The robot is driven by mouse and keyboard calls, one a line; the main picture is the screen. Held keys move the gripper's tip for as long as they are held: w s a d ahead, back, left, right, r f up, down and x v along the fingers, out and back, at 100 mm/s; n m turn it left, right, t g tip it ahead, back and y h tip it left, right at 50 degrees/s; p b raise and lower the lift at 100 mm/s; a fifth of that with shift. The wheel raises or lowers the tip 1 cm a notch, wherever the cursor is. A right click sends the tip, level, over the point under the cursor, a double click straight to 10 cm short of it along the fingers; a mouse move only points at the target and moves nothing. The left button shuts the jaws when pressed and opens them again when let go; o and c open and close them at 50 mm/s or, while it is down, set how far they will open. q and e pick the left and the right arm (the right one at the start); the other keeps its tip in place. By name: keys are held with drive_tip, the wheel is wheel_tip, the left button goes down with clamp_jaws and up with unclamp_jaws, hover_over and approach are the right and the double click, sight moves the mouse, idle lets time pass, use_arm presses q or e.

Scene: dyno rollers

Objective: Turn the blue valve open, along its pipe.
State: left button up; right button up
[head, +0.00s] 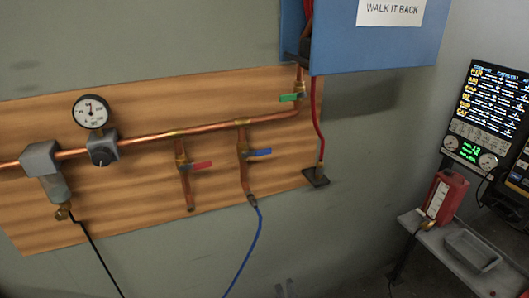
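The blue valve handle (261,152) sits on a copper branch pipe (243,172) on the wooden board, right of the middle. The handle points right, crosswise to its pipe, which runs down to a blue hose (250,248). Two small dark shapes at the bottom edge look like the fingertips of my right gripper (284,289), low and well apart from the valve. They are too small and dark to show whether it is open. My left gripper is not in view.
A red-handled valve (202,165) is on the branch to the left, and a green-handled valve (289,97) is above right. A blue box (375,45) juts out above, with a red hose (319,120) below it. The wall below the board is mostly clear.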

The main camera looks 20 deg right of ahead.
drive_tip(key=w+r+g, duration=0.1)
drive_tip(key=w+r, duration=0.1)
drive_tip(key=w, duration=0.3)
drive_tip(key=w+d+r+m+g+h, duration=0.1)
drive_tip(key=w+r+g, duration=0.1)
drive_tip(key=w, duration=0.3)
drive_tip(key=w+d+r+g+h+p, duration=0.1)
drive_tip(key=w+r, duration=0.3)
drive_tip(key=w, duration=0.1)
drive_tip(key=shift+d+r+m+g, duration=0.2)
drive_tip(key=shift+d+m+g, duration=0.1)
drive_tip(key=shift+g, duration=0.1)
clamp_jaws()
drive_tip(key=w+d+r+m+g+h+p, duration=0.1)
drive_tip(key=w+d+r+m+g+h, duration=0.2)
drive_tip(key=w+d+m+h, duration=0.3)
drive_tip(key=w+h, duration=0.2)
drive_tip(key=h, duration=0.2)
drive_tip(key=shift+d+g, duration=0.15)
drive_tip(key=shift+g, duration=0.25)
drive_tip(key=shift+w+r, duration=0.1)
drive_tip(key=shift+r, duration=0.05)
wheel_tip(320, 180, up, 4)
drive_tip(key=p, duration=0.4)
hover_over(267, 151)
drive_tip(key=s, duration=0.2)
drive_tip(key=shift+a+f, duration=0.2)
drive_tip(key=shift+a, duration=0.15)
drive_tip(key=shift+f+p, duration=0.55)
drive_tip(key=shift+f, duration=1.6)
